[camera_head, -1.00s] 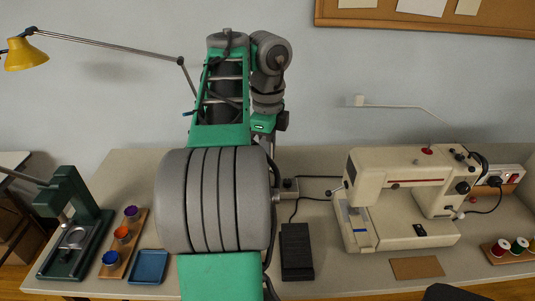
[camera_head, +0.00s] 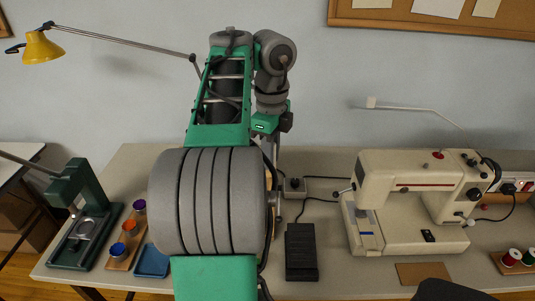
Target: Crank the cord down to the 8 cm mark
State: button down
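I see no cord, crank or 8 cm mark that I can make out in the head view. My own green and grey arm fills the middle of the picture and hides part of the table and wall behind it. My gripper is not visible, so what its fingers do cannot be seen.
A table (camera_head: 330,278) holds a green press (camera_head: 72,189), cups on a wooden strip (camera_head: 115,264), a blue tray (camera_head: 152,263), a black pedal (camera_head: 300,252), a sewing machine (camera_head: 415,178) and a brown card (camera_head: 420,272). Thread spools (camera_head: 511,257) stand far right. A yellow lamp (camera_head: 42,48) overhangs left.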

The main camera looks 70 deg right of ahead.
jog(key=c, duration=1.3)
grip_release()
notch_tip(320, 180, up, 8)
jog(key=p, duration=0.7)
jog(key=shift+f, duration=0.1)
